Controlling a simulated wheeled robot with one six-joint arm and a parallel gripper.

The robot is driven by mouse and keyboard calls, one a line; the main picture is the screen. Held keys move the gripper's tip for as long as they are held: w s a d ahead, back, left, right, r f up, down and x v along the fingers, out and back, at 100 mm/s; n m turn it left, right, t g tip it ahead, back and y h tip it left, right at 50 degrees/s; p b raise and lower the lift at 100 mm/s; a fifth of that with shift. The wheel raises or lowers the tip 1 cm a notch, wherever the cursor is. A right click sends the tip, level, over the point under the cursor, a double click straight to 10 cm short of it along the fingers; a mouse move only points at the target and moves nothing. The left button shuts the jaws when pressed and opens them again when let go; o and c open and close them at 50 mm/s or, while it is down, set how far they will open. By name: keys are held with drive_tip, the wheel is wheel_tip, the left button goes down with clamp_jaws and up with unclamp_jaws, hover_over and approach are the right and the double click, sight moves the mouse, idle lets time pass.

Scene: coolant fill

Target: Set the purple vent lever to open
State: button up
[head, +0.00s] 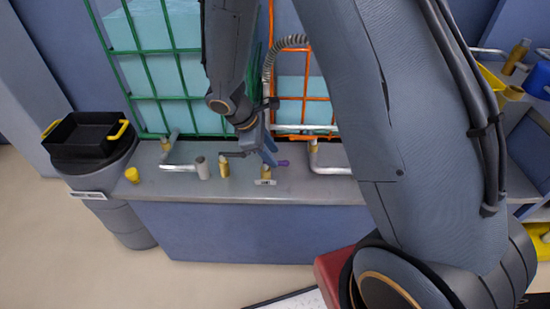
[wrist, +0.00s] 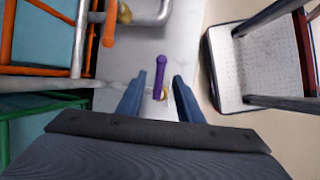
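The purple vent lever (wrist: 159,75) shows in the wrist view, rising from a brass fitting (wrist: 163,94) on the grey counter. In the head view its purple end (head: 283,163) sticks out to the right of my gripper (head: 272,157), and a brass valve body (head: 266,172) shows just below. In the wrist view my gripper (wrist: 157,90) is open, with one finger on each side of the lever. A gap shows between the lever and each finger. How deep the lever lies between the fingers is hard to tell.
Metal pipes (head: 330,170) and brass fittings (head: 224,165) stand on the counter (head: 225,188) around my gripper. Green (head: 150,90) and orange (head: 305,85) cage bars rise behind. A black bin (head: 90,138) is at the left; a cart (wrist: 256,65) shows right in the wrist view.

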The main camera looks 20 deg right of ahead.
drive_tip(key=shift+x, duration=1.55)
clamp_jaws()
